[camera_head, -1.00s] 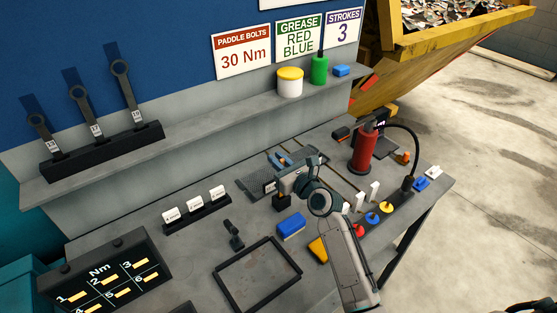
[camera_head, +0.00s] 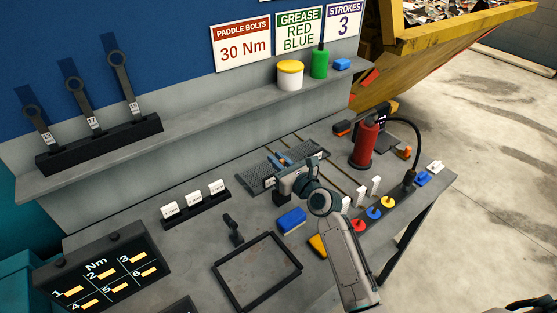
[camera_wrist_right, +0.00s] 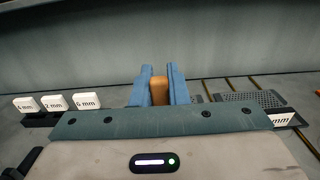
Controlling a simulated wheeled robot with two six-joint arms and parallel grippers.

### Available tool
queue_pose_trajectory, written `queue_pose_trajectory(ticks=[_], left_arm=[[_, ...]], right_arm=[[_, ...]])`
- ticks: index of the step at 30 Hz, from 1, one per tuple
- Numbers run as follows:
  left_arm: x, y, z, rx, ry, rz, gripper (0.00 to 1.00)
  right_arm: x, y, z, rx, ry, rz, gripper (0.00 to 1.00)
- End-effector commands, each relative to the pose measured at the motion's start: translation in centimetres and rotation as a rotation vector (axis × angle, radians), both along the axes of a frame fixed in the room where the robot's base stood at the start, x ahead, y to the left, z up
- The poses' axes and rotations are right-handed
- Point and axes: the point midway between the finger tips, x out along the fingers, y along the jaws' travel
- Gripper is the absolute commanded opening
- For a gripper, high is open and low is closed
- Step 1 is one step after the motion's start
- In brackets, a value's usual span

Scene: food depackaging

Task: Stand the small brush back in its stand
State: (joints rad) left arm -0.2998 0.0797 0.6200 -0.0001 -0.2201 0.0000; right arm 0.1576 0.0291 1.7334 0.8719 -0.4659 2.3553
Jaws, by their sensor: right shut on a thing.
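The brush's lower end is hidden behind the gripper body in that view. A small dark block (camera_head: 280,198) shows just below the gripper in the head view; I cannot tell whether it is the stand or part of the brush. My left gripper is not in view.
A blue sponge-like block (camera_head: 292,220) lies just in front of the gripper. A label rack (camera_head: 195,211), a dark small tool (camera_head: 233,230) and a square frame (camera_head: 257,272) are to the left. A red cylinder (camera_head: 366,146) stands to the right.

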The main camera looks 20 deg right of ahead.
Motion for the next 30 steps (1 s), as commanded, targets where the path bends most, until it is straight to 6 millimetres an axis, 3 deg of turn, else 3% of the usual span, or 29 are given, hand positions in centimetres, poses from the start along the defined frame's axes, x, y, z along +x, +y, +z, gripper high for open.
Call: queue_pose_trajectory(ticks=[29, 30], left_arm=[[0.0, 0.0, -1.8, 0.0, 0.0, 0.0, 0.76], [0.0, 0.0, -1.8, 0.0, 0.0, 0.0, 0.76]], right_arm=[[0.0, 0.0, -2.5, 0.0, 0.0, 0.0, 0.0], [0.0, 0.0, -2.5, 0.0, 0.0, 0.0, 0.16]])
